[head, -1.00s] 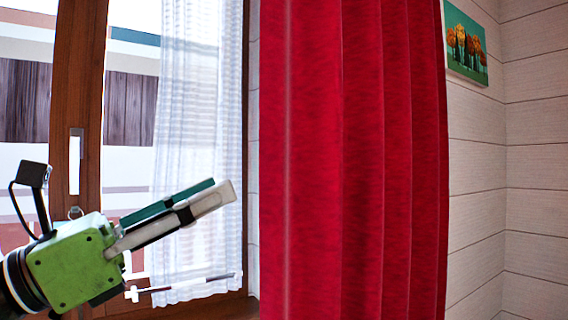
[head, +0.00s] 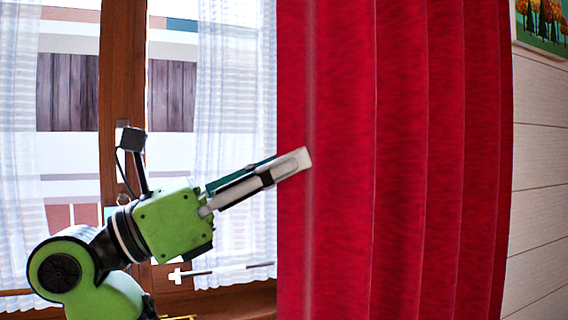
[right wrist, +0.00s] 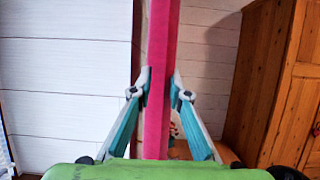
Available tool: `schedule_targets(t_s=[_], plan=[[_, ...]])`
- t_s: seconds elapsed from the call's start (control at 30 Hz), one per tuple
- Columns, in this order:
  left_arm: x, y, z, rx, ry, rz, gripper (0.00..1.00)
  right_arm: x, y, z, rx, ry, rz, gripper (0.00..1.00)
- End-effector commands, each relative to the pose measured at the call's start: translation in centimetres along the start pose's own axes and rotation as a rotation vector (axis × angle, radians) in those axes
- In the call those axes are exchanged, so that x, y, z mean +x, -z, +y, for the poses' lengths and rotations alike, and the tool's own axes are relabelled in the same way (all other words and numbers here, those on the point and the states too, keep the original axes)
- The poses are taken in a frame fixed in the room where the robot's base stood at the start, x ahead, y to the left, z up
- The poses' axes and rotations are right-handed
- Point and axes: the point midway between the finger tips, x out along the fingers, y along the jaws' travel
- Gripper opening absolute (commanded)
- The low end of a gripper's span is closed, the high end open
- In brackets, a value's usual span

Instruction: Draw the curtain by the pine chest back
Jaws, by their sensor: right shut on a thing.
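The red curtain (head: 400,160) hangs in tall folds at the centre right of the head view, its left edge beside the window. My right gripper (head: 291,163) reaches in from the left and is shut on this left edge, with the pale finger in front of the cloth. The other fingertip is hidden behind it. In the right wrist view the curtain (right wrist: 160,60) is a narrow red strip held between the two fingertips. My left gripper is not in view.
A wood-framed window (head: 122,70) with white sheer curtains (head: 236,110) is behind my arm. A picture (head: 545,22) hangs on the pale plank wall (head: 540,170) at right. Pine furniture (right wrist: 285,85) stands at the right of the wrist view.

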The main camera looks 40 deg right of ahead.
Motion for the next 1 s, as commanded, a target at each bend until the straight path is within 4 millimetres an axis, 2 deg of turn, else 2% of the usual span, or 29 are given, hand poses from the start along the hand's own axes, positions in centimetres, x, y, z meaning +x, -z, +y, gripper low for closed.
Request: schedule_targets(t_s=[0.23, 0.37, 0.5, 0.8, 1.0], plan=[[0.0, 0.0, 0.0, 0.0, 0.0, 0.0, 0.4, 0.2, 0.1, 0.0, -0.001, -0.001, 0.001, 0.0], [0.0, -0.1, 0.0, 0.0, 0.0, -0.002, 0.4, 1.3, 0.7, 0.1, -0.002, 0.0, 0.002, 0.0], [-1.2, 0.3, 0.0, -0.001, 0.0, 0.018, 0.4, 3.9, 1.9, 0.0, -0.002, 0.001, 0.002, 0.0], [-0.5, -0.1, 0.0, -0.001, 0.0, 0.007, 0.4, 11.5, 5.0, 0.0, -0.002, 0.002, 0.003, 0.0], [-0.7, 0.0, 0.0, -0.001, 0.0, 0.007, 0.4, 15.6, 6.5, 0.0, -0.001, 0.001, 0.002, 0.0]])
